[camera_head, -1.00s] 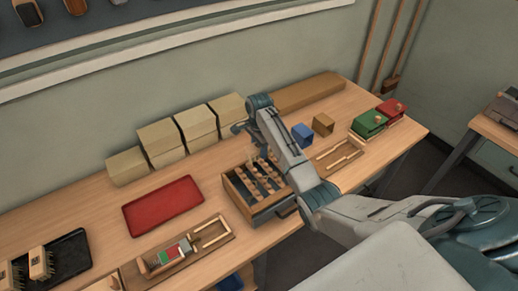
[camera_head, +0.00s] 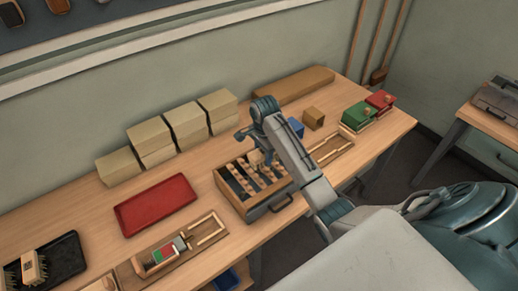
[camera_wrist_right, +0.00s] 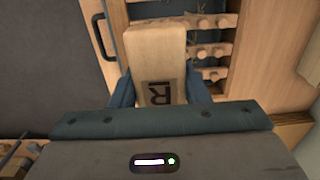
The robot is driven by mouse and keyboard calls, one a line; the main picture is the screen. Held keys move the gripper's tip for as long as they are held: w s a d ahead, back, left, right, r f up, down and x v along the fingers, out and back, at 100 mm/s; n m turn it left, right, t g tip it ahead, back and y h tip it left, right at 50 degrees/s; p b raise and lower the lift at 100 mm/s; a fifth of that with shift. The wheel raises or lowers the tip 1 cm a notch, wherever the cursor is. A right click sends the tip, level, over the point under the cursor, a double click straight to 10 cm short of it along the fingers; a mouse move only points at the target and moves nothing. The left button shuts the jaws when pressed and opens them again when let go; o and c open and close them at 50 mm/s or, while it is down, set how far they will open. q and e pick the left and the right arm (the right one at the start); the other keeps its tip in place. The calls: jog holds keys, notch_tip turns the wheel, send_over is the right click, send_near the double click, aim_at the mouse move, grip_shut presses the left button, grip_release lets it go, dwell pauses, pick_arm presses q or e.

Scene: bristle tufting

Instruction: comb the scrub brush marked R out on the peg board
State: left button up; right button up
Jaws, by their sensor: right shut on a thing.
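My right gripper (camera_wrist_right: 157,92) is shut on a pale wooden scrub brush (camera_wrist_right: 155,50) with a dark R on its face. In the wrist view the R lies between the blue fingers. The peg board (camera_head: 229,191) is a wooden box with rows of pegs, and it also shows in the wrist view (camera_wrist_right: 248,45). In the head view my right gripper (camera_head: 254,143) is over the back of the peg board, with the brush at the pegs. The brush's bristles are hidden, and contact with the pegs cannot be told. My left gripper is out of view.
A red tray (camera_head: 155,204) lies left of the peg board. A wooden holder (camera_head: 203,229) with a red and green piece is in front. Cardboard boxes (camera_head: 187,121) line the wall. Green (camera_head: 358,115) and red (camera_head: 380,99) blocks stand at the right. A black tray (camera_head: 68,255) holds brushes.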

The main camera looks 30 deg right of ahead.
jog(key=shift+f, duration=3.25)
